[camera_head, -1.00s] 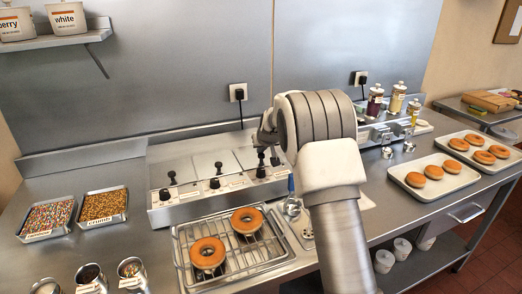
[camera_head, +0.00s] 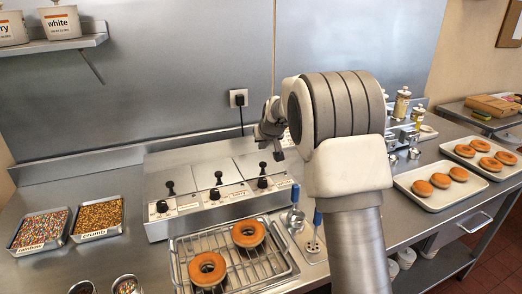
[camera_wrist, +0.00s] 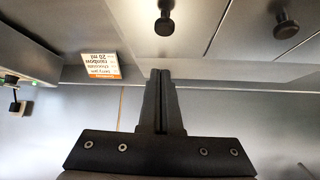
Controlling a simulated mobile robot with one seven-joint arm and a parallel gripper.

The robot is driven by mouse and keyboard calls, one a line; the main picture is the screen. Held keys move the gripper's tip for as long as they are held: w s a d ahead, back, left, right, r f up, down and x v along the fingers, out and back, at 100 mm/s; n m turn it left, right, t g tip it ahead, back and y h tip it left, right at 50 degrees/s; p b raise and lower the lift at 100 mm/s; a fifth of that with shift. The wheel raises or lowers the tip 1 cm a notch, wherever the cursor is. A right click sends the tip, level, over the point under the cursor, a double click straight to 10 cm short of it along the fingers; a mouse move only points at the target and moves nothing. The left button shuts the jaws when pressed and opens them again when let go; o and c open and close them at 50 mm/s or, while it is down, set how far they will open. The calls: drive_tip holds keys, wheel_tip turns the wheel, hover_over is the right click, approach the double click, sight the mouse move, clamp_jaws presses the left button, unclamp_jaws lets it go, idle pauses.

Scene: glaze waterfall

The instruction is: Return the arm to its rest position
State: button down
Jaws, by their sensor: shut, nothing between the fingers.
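My arm rises from the lower right in the head view and bends to the left. My gripper (camera_head: 277,151) hangs above the back of the counter, over the right part of the steel lidded unit (camera_head: 172,222). In the wrist view my gripper (camera_wrist: 160,74) is shut, its two dark fingers together with nothing between them. Black lid knobs (camera_wrist: 165,24) of the unit show beyond the fingers there. My arm hides part of the counter and the equipment behind it.
Two ring doughnuts lie on a wire rack (camera_head: 184,243). Sprinkle trays (camera_head: 75,236) stand at left. White trays (camera_head: 399,184) of doughnuts stand at right. Jars (camera_head: 401,103) stand behind my arm. A labelled card (camera_wrist: 101,66) shows in the wrist view. The wall lies close behind the unit.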

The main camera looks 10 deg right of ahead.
drive_tip(key=s+a+r+g, duration=0.1)
drive_tip(key=s+r, duration=0.5)
drive_tip(key=s, duration=0.6)
drive_tip(key=s+r, duration=0.6)
drive_tip(key=s, duration=0.5)
drive_tip(key=s+f+g, duration=0.1)
drive_tip(key=s+f, duration=0.1)
drive_tip(key=s, duration=1)
drive_tip(key=s+f+g+p, duration=0.1)
drive_tip(key=s+f, duration=0.1)
drive_tip(key=s, duration=0.9)
drive_tip(key=shift+s, duration=0.4)
drive_tip(key=shift+w, duration=0.1)
